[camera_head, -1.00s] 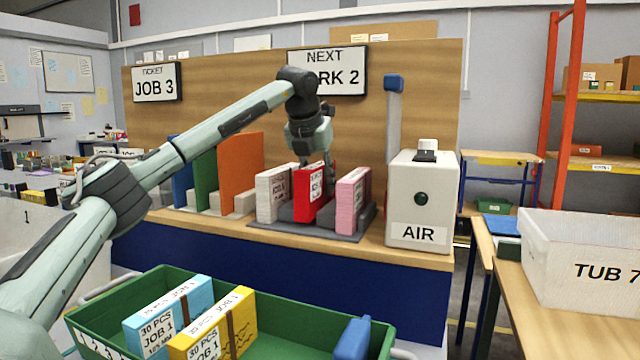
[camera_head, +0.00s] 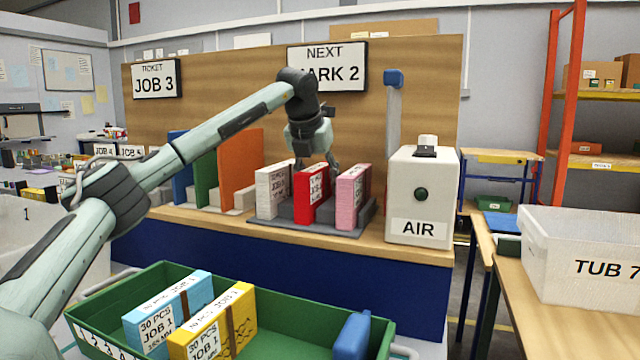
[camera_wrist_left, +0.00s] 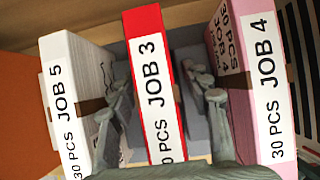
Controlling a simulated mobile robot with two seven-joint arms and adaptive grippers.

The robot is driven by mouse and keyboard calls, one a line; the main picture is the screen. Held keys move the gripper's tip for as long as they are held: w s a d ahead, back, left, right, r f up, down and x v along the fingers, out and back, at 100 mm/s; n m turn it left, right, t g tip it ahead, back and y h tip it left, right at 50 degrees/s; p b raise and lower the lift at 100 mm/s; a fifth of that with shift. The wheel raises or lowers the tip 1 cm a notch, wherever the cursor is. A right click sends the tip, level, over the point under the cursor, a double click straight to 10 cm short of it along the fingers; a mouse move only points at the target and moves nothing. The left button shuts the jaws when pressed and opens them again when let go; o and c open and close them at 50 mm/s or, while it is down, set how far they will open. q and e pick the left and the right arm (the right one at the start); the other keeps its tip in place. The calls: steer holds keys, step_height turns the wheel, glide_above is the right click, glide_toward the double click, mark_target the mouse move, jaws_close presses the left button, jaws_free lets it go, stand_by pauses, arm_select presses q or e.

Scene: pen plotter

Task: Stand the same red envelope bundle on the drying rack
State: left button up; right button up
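The red bundle (camera_head: 304,200), labelled JOB 3, stands upright in the grey rack (camera_head: 285,214). It is between a white bundle (camera_head: 270,195) and a pink bundle (camera_head: 350,200). In the left wrist view the red bundle (camera_wrist_left: 154,90) is in the middle, with JOB 5 white (camera_wrist_left: 75,90) left and JOB 4 pink (camera_wrist_left: 262,85) right. My left gripper (camera_head: 316,162) is over the red bundle. Its fingers (camera_wrist_left: 160,100) are spread on both sides of it, with gaps visible, so it looks open. My right gripper is not in view.
A white AIR box (camera_head: 421,195) stands right of the rack. Blue, green and orange upright panels (camera_head: 240,170) stand left. A green tub (camera_head: 290,345) with blue (camera_head: 165,310) and yellow (camera_head: 215,325) bundles is in front. A white tub (camera_head: 580,260) stands at right.

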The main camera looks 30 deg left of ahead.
arm_select(q)
steer(key=shift+r, duration=0.25)
steer(key=v, duration=1.2)
steer(key=shift+r, duration=0.3)
